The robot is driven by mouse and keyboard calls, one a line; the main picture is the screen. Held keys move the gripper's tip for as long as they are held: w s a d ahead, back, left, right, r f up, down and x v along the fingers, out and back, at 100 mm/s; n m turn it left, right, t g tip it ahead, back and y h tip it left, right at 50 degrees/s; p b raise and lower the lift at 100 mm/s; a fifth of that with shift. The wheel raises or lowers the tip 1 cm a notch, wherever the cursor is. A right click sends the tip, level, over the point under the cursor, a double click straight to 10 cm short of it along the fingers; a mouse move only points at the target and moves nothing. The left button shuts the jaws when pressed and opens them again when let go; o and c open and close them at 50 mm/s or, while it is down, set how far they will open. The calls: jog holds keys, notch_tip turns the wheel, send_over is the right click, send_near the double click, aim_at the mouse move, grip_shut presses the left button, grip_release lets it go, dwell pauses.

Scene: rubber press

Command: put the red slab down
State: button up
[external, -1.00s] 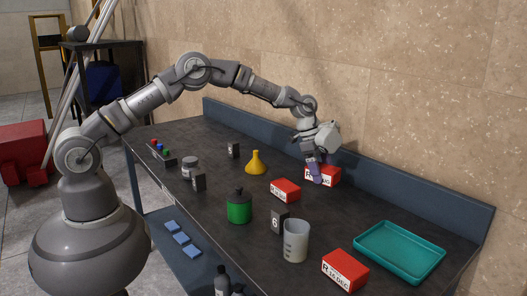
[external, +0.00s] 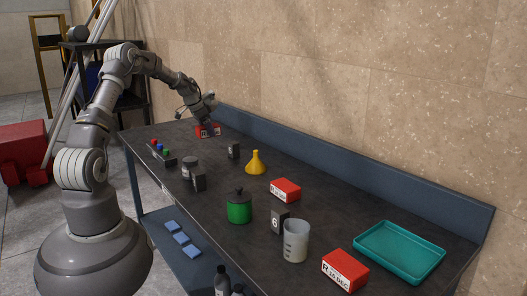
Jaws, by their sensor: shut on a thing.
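My gripper (external: 208,123) is at the far left end of the dark bench (external: 330,213), near the back panel. It is shut on a red slab (external: 206,132) with a white label on its front. The slab is at or just above the bench top; I cannot tell if it touches. The fingertips are small and partly hidden. A second red slab (external: 286,188) lies mid-bench, and a third red slab (external: 346,268) lies at the near right. Both stand apart from my gripper.
A small rack with coloured tops (external: 160,151), a grey jar (external: 189,168) and dark blocks stand near the held slab. A yellow funnel (external: 256,163), green canister (external: 239,207), beaker (external: 296,240) and teal tray (external: 400,250) stand further right. Bench around the gripper looks clear.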

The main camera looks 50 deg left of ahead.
aim_at(203, 156)
jog(key=shift+n, duration=0.6)
jog(key=s+a+f+b, duration=0.1)
jog(key=f, duration=0.2)
jog(key=s+a+f+b, duration=0.1)
jog(key=f, duration=0.2)
jog(key=s+a+f+b, duration=0.1)
jog(key=f+b, duration=0.1)
jog(key=f, duration=0.2)
jog(key=shift+a, duration=0.35)
jog(key=shift+f, duration=0.15)
jog(key=o, duration=1.3)
